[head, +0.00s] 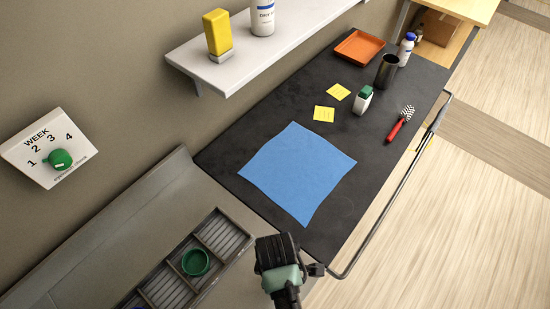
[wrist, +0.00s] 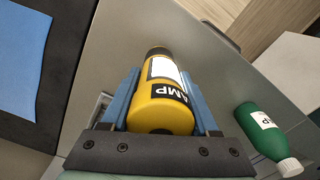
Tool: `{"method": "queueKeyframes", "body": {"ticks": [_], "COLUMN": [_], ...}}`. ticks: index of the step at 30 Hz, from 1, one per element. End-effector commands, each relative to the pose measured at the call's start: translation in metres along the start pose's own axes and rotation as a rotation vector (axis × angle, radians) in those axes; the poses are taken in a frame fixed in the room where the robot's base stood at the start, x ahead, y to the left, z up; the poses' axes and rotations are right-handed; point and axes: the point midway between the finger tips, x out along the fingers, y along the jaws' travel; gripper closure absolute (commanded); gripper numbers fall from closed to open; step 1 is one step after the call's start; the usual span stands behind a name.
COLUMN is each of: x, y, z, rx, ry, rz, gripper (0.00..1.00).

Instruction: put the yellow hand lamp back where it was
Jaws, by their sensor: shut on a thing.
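The yellow hand lamp (wrist: 163,110), a yellow cylinder with a black end and a label reading "AMP", shows in the wrist view. My gripper (wrist: 161,84) is shut on it, with a blue finger along each side. A yellow block-like object with a grey base (head: 218,36) stands on the white wall shelf (head: 262,50).
A blue cloth (head: 297,172) lies flat on the dark worktop (head: 262,115). A slotted tray (head: 222,236) holds a green cup (head: 196,262). A green bottle (wrist: 262,130) is right of the lamp in the wrist view. A rail (head: 392,195) runs along the worktop's right edge.

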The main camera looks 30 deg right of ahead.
Motion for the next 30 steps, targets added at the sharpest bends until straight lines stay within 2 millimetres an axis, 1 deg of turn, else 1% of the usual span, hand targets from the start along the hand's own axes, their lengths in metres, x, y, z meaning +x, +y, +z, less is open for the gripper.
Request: {"method": "queueKeyframes", "body": {"ticks": [3, 10, 13, 14, 18, 19, 26, 30], "x": [0.0057, 0.0061, 0.0094, 0.0091, 0.0086, 0.0086, 0.0084, 0.0023], "y": [0.0003, 0.0005, 0.0005, 0.0004, 0.0003, 0.0003, 0.0003, 0.0005], "z": [-0.0003, -0.0003, -0.0003, -0.0002, -0.0001, -0.0001, 0.0000, -0.0002], "rx": [-0.001, -0.001, -0.001, -0.001, 0.000, 0.000, 0.000, 0.000], "ry": [0.000, 0.001, 0.000, 0.000, 0.000, 0.000, 0.000, 0.000], "rz": [0.001, 0.002, 0.001, 0.001, 0.001, 0.001, 0.001, 0.002], "gripper": [1.00, 1.00, 1.00, 0.35, 0.10, 0.09, 0.09, 0.09]}}
